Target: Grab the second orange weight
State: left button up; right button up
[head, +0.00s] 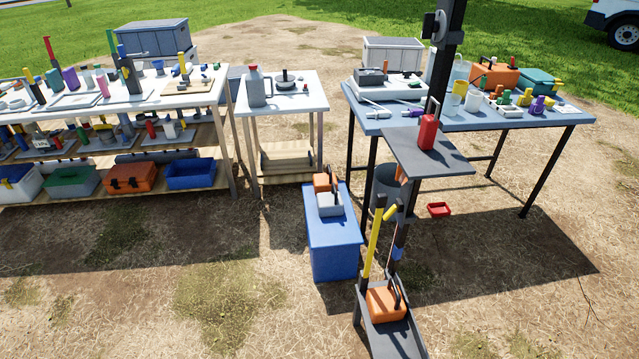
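One orange weight (386,303) with a dark handle sits in a grey tray (397,340) at the foot of the black post, low in the head view. Another orange block (323,183) with a dark upright handle is on top of the blue box (335,240), behind a light grey block (330,205). Neither of my grippers shows in the head view, and nothing is seen touching either orange piece.
A black post (443,60) carries a grey shelf (405,150) with a red canister (428,131). A yellow bar (373,240) stands beside its lower part. Tables with many items stand behind, including a blue-topped table (545,119). Bare ground lies either side.

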aim_at(322, 182)
jog(key=u, duration=1.2)
jog(key=i, duration=2)
